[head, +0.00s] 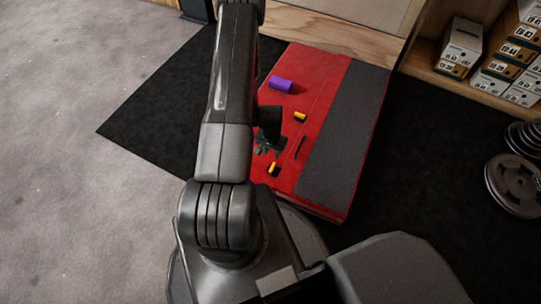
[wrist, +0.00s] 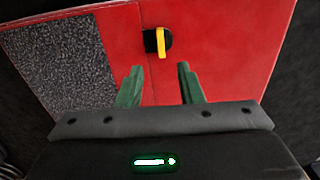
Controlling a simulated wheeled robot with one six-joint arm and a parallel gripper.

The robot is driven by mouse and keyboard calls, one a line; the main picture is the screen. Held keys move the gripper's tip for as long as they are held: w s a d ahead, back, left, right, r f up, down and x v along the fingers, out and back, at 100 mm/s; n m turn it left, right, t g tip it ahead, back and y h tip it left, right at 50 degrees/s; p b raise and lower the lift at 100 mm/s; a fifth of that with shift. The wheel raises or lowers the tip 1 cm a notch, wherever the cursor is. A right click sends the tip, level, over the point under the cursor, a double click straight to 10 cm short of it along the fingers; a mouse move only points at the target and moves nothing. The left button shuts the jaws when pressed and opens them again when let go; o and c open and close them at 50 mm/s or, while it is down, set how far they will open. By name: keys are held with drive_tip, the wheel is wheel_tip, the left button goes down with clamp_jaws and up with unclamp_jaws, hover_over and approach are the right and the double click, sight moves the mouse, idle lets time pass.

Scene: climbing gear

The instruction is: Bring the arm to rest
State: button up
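My gripper (head: 267,146) hangs over the red part of the mat in the head view, partly hidden by my arm. In the wrist view its two green fingers (wrist: 158,84) stand apart with nothing between them. A small black and yellow piece (wrist: 157,42) lies on the red surface beyond the fingertips, apart from them. In the head view one black and yellow piece (head: 300,117) lies up and right of my gripper and another (head: 273,169) lies just below it.
The red mat (head: 338,38) has a grey strip (head: 345,120) along its right side. A purple block (head: 281,84) and a thin dark piece (head: 299,147) lie on it. Boxes (head: 461,47) fill a wooden shelf at upper right; weight plates (head: 516,184) are at right. Grey floor at left is clear.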

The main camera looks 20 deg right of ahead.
sight(272, 168)
drive_tip(key=shift+r, duration=0.1)
drive_tip(key=f+b, duration=0.1)
drive_tip(key=f, duration=0.3)
drive_tip(key=f+b, duration=0.1)
drive_tip(key=f, duration=0.4)
drive_tip(key=f+b, duration=0.2)
drive_tip(key=f, duration=0.2)
drive_tip(key=shift+w+d+f, duration=0.3)
drive_tip(key=shift+d+f, duration=0.05)
drive_tip(key=shift+f, duration=0.05)
